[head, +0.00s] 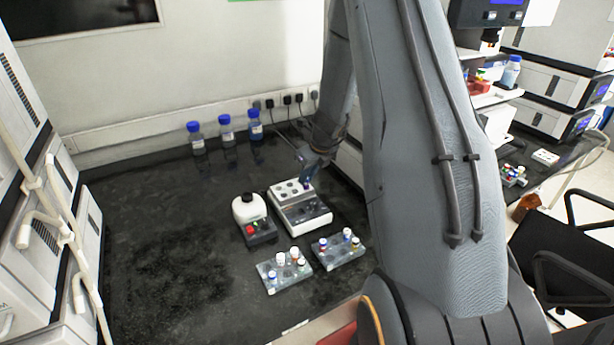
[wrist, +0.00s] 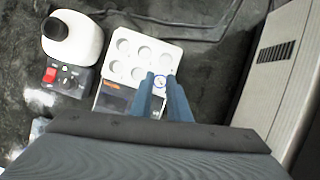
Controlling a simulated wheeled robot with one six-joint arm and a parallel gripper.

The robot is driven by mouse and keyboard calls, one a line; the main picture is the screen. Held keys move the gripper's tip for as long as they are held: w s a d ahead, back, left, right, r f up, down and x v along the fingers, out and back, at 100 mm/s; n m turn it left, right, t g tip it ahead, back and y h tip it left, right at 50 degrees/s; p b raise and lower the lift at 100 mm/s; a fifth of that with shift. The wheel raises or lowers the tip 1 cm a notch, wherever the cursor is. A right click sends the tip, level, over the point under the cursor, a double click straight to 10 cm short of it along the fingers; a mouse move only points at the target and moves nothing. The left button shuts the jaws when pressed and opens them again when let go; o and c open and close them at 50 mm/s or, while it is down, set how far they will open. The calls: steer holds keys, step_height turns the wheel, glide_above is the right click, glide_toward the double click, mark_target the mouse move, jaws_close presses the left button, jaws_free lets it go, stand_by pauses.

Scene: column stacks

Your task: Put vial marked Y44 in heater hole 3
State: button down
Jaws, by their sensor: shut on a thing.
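The heater (head: 303,214) is a white block with round holes in its top, standing on the black bench. In the wrist view, the heater (wrist: 120,57) shows two rows of holes; no hole numbers are readable. My gripper (head: 306,183) is at the right end of the heater's top. In the wrist view, the blue fingers of my gripper (wrist: 160,92) are shut on a vial with a pale round top (wrist: 159,82). The vial is over the heater's near right corner. Its lower part is hidden, so I cannot tell whether it is in a hole. Its marking is unreadable.
A white bottle-like unit (head: 248,209) with a red-button base stands left of the heater. Two clear racks (head: 285,275) (head: 340,254) with several capped vials stand in front. Blue-capped bottles (head: 227,130) stand by the wall. The bench's left part is clear.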

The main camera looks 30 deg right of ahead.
steer(key=shift+f, duration=0.25)
steer(key=shift+f+b, duration=0.35)
steer(key=shift+b, duration=0.1)
steer(key=shift+f, duration=0.1)
steer(key=c, duration=1.3)
jaws_free()
steer(key=shift+r, duration=0.25)
steer(key=shift+r+p, duration=2.8)
steer(key=shift+p, duration=0.95)
steer(key=shift+a, duration=0.1)
